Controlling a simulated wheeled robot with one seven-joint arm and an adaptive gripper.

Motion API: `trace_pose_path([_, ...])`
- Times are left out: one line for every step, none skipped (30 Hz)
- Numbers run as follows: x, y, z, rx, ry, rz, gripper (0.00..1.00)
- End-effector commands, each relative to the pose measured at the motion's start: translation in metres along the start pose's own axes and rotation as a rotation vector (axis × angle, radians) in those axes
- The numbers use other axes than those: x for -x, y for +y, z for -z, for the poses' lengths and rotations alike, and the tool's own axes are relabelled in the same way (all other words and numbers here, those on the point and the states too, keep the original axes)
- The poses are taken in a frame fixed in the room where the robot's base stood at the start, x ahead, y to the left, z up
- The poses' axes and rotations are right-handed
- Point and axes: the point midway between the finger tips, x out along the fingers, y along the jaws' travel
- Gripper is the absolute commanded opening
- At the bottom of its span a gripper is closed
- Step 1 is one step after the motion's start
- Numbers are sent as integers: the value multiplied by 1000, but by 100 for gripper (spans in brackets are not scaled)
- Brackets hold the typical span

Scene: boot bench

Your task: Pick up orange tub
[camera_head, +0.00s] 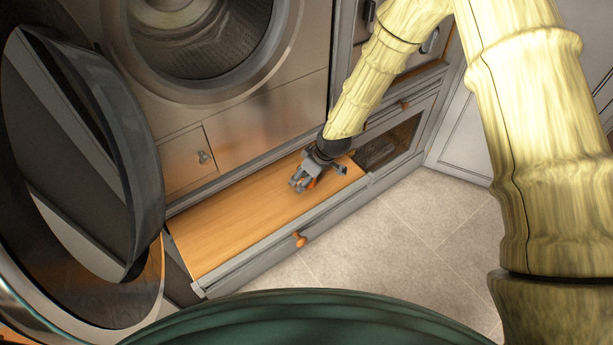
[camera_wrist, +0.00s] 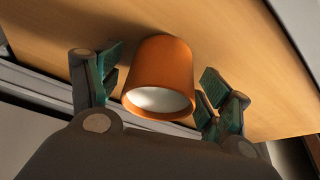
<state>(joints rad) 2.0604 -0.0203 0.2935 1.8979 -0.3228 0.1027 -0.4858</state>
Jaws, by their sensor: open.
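The orange tub (camera_wrist: 164,66) shows in the wrist view, a tapered cup shape with a pale inside at its open end. It sits against the wooden board surface. My gripper (camera_wrist: 160,88) is open, with one finger on each side of the tub; a narrow gap shows on the left, and I cannot tell whether the right finger touches it. In the head view my gripper (camera_head: 305,185) is over the wooden board, and only a sliver of the orange tub (camera_head: 311,183) shows beside the fingers; the rest is hidden.
The wooden board (camera_head: 235,225) lies in a grey drawer front with an orange knob (camera_head: 300,239). A washing machine (camera_head: 205,40) stands behind it, its round door (camera_head: 85,150) swung open at left. Bare tiled floor (camera_head: 385,240) is in front. The board left of my gripper is clear.

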Motion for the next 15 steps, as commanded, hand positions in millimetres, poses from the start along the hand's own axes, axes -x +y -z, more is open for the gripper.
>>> trace_pose_path([0,0,0,0,0,0,78])
trace_pose_path([0,0,0,0,0,0,78])
trace_pose_path([0,0,0,0,0,0,73])
trace_pose_path([0,0,0,0,0,0,67])
trace_pose_path([0,0,0,0,0,0,62])
trace_pose_path([0,0,0,0,0,0,55])
trace_pose_path([0,0,0,0,0,0,49])
trace_pose_path([0,0,0,0,0,0,44])
trace_pose_path([0,0,0,0,0,0,36])
trace_pose_path([0,0,0,0,0,0,31])
trace_pose_path([0,0,0,0,0,0,26])
trace_pose_path([0,0,0,0,0,0,26])
trace_pose_path([0,0,0,0,0,0,26])
trace_pose_path([0,0,0,0,0,0,26])
trace_pose_path([0,0,0,0,0,0,26])
